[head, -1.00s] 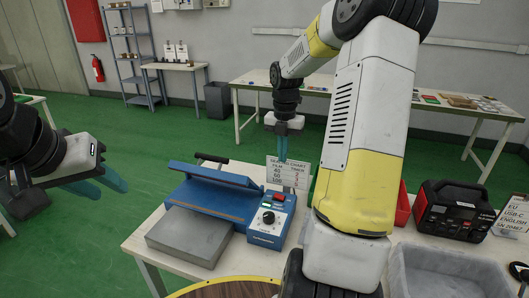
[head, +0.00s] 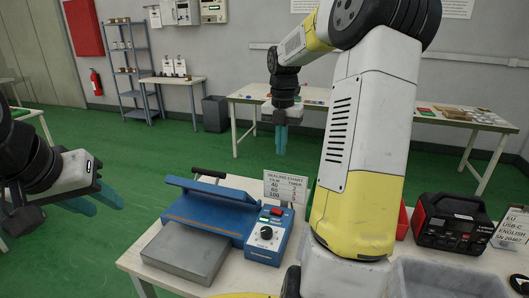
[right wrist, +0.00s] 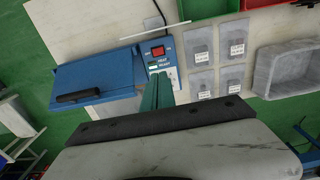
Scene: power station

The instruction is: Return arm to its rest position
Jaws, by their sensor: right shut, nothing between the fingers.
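My right arm (head: 358,170) is raised over the right of the worktable, its elbow at the top of the head view. My right gripper (head: 281,148) hangs fingers-down, shut and empty, above the sealing chart card (head: 285,187) in the picture. In the right wrist view its teal fingers (right wrist: 157,92) are together, overlapping the lower edge of the sealer's control panel. The blue sealer (head: 205,218) stands on the worktable with its lid raised. My left gripper (head: 102,201) is open and empty at the left, off the worktable.
The worktable (head: 138,258) also holds a black-and-red device (head: 453,222) and a grey tray (head: 400,288). The right wrist view shows several labelled flat packs (right wrist: 201,53), plus red and green bins. A long table (head: 400,112) stands behind, across green floor.

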